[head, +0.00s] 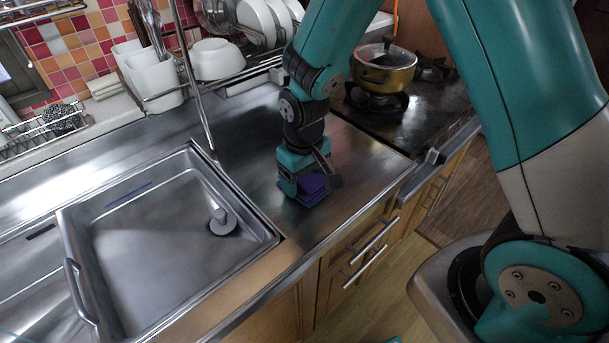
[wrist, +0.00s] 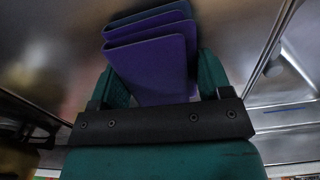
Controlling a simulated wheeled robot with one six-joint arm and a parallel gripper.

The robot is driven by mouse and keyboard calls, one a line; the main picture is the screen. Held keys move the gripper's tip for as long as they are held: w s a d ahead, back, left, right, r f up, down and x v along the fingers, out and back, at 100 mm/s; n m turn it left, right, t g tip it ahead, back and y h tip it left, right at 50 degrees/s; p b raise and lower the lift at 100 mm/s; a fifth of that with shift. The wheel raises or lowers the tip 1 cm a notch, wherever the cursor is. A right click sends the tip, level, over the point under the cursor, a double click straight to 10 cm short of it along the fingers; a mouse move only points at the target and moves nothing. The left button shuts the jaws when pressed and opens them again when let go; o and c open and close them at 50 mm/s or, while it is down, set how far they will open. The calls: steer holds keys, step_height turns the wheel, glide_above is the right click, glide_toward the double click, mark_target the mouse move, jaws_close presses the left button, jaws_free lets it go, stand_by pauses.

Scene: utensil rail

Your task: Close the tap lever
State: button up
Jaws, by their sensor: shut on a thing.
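My gripper (head: 303,178) is low over the steel counter, to the right of the sink, pointing down. It is shut on a purple folded thing, perhaps a cloth (head: 313,184). In the wrist view the purple folded thing (wrist: 160,65) shows as several layers between the two teal fingers, with a darker teal layer at the top. A thin metal pipe (head: 192,80), which looks like the tap, rises at the sink's back right corner, left of my gripper. I cannot make out a tap lever in either view.
The sink (head: 150,240) is left of my gripper, with a grey drain piece (head: 221,220) inside. A gold pot (head: 383,72) stands on the stove at right. A white bowl (head: 217,60) and a dish rack with plates (head: 262,20) are behind. The counter between sink and stove is mostly clear.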

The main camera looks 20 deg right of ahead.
steer(key=shift+f, duration=0.2)
steer(key=o, duration=0.8)
steer(key=shift+f+b, duration=0.1)
steer(key=shift+b, duration=0.25)
